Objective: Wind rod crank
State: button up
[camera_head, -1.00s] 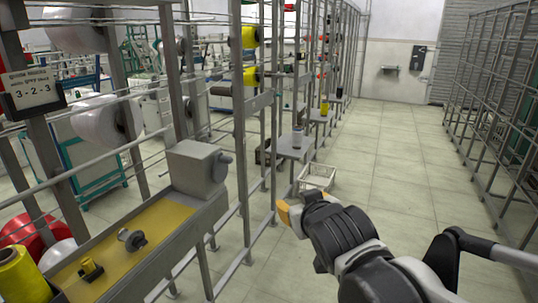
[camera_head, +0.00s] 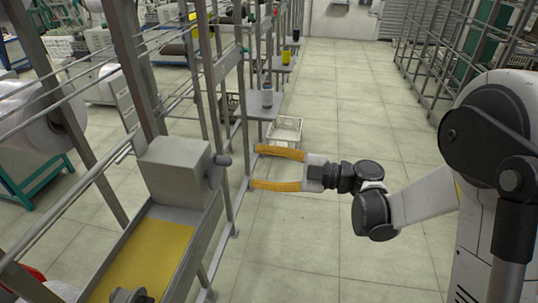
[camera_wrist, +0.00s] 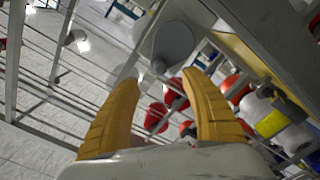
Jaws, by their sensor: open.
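A grey winder box (camera_head: 170,172) stands at the end of a trough with a yellow floor (camera_head: 150,252). A short grey rod-like crank or knob (camera_head: 222,160) sticks out of the box's right side. My gripper (camera_head: 256,167) is to the right of it, with its orange fingers spread wide, pointing left at it, empty and apart from it. In the wrist view, a round grey piece (camera_wrist: 172,42), which looks like the crank end, is beyond the open fingers (camera_wrist: 160,78).
A metal frame post (camera_head: 243,130) rises behind the fingertips. A white crate (camera_head: 286,130) sits on the floor beyond my gripper, near a small shelf (camera_head: 262,104). A dark spool (camera_head: 128,295) is at the trough's near end. The aisle floor (camera_head: 345,110) is clear.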

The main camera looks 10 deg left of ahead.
aim_at(232, 162)
jog(key=shift+w+a+p, duration=0.2)
jog(key=shift+a+p, duration=0.1)
jog(key=shift+a, duration=2.95)
jog(key=shift+r, duration=0.1)
jog(key=shift+c, duration=0.4)
jog(key=c, duration=0.4)
jog(key=shift+c, duration=0.2)
